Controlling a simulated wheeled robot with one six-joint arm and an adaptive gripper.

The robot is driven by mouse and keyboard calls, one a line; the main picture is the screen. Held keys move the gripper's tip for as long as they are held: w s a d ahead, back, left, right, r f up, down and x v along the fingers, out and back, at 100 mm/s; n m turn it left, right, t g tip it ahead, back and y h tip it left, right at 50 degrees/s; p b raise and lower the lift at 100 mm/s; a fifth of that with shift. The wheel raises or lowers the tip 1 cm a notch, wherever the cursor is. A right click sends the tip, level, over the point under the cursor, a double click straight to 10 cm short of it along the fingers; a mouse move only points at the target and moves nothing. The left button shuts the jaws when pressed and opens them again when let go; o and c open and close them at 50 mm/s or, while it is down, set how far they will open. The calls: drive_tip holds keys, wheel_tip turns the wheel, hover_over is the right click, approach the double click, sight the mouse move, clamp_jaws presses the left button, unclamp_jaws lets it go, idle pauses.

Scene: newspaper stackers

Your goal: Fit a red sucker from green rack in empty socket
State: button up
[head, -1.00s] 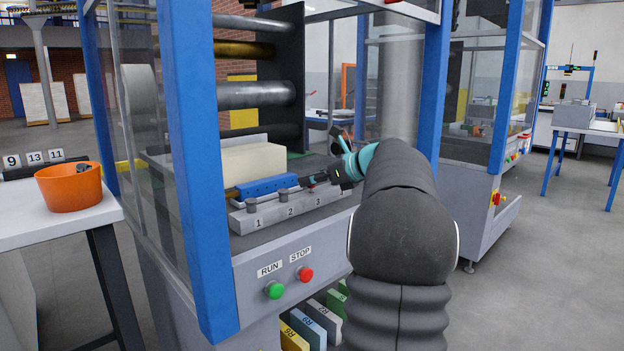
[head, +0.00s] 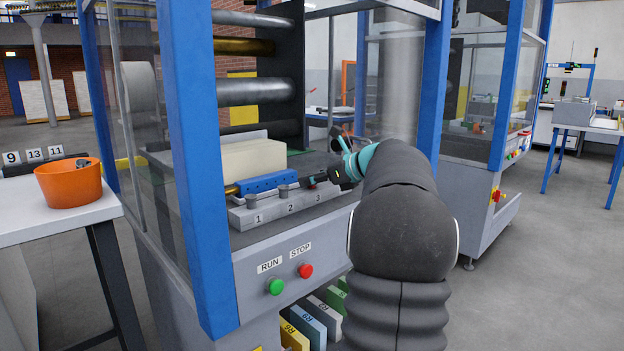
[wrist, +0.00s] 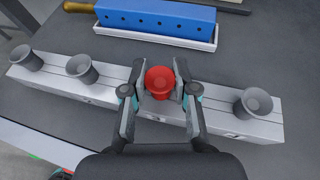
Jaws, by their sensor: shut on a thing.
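My gripper (wrist: 158,88) is shut on the red sucker (wrist: 160,80), a flared cup held upright between its fingers. It is over the grey bar (wrist: 213,110), in the gap between two grey suckers. The socket under the red sucker is hidden, so I cannot tell whether it is seated. Grey suckers stand on the bar at left (wrist: 27,58), left of my gripper (wrist: 82,69) and at right (wrist: 253,104). In the head view my gripper (head: 328,178) is at the bar (head: 262,216), near label 3; the red sucker does not show clearly. No green rack is recognisable.
A blue block (wrist: 157,18) in a white tray lies behind the bar. Blue machine posts (head: 198,160) frame the opening. A green RUN button (head: 275,287) and red STOP button (head: 305,271) are below. An orange bucket (head: 69,184) stands on the left table.

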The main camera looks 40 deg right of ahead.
drive_tip(key=shift+f, duration=0.3)
drive_tip(key=o, duration=0.9)
drive_tip(key=v, duration=1.2)
